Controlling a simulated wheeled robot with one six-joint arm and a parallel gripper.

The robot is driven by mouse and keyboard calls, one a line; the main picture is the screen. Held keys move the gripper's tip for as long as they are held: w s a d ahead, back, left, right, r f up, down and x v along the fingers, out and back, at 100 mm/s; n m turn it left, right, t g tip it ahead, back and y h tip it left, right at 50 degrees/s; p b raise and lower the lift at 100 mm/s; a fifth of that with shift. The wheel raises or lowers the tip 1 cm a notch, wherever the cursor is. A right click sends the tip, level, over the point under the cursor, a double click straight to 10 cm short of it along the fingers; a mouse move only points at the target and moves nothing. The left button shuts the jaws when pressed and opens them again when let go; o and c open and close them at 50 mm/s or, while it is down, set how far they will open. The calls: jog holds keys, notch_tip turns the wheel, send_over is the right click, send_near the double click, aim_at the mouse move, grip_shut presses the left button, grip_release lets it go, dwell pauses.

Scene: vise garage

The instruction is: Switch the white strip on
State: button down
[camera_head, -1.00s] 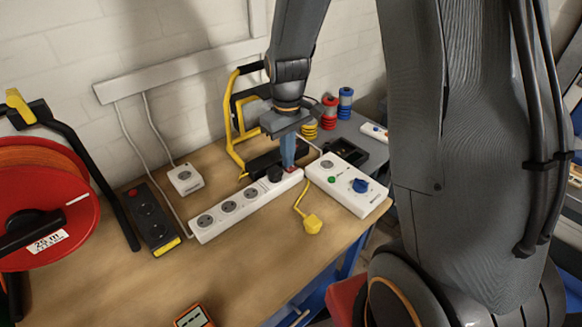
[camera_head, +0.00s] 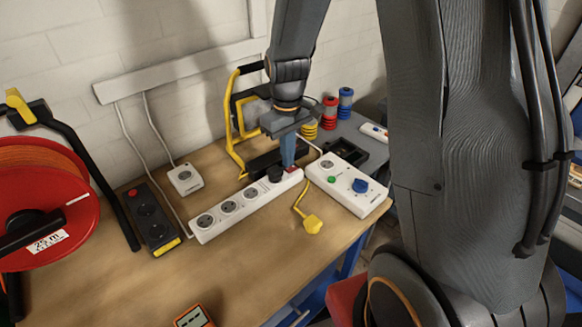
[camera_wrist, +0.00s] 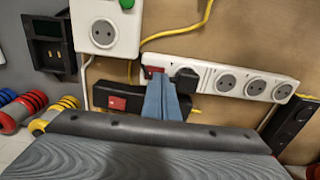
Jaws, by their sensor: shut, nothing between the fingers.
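The white strip (camera_head: 238,210) lies on the wooden bench, with several round sockets. A black plug (camera_head: 274,173) sits in the socket near its far right end. Beyond the plug is a red rocker switch (camera_head: 293,170), which also shows in the wrist view (camera_wrist: 153,69). My gripper (camera_head: 288,166) points down, its blue fingers shut and empty, with the tips at the switch end of the strip. In the wrist view the fingertips (camera_wrist: 160,78) partly cover the switch. I cannot tell whether they touch it, or which way the rocker lies.
A white box with a blue knob (camera_head: 360,186) stands right of the strip. A yellow plug (camera_head: 312,224) lies in front. A black strip with a red switch (camera_head: 151,220) and an orange cable reel (camera_head: 75,215) are left. A yellow-framed tool (camera_head: 232,125) stands behind. The bench front is mostly clear.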

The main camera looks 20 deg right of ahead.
jog(key=shift+f+b, duration=0.3)
jog(key=shift+f, duration=0.45)
dwell(0.3)
jog(key=shift+r, duration=0.15)
notch_tip(320, 180, up, 7)
jog(key=p, duration=0.5)
jog(key=shift+p, duration=0.35)
dwell(0.4)
jog(key=s+f+m+t+b, duration=0.1)
jog(key=s+m+b, duration=0.3)
jog(key=s, duration=0.9)
jog(key=b, duration=0.3)
jog(key=shift+f+m, duration=0.3)
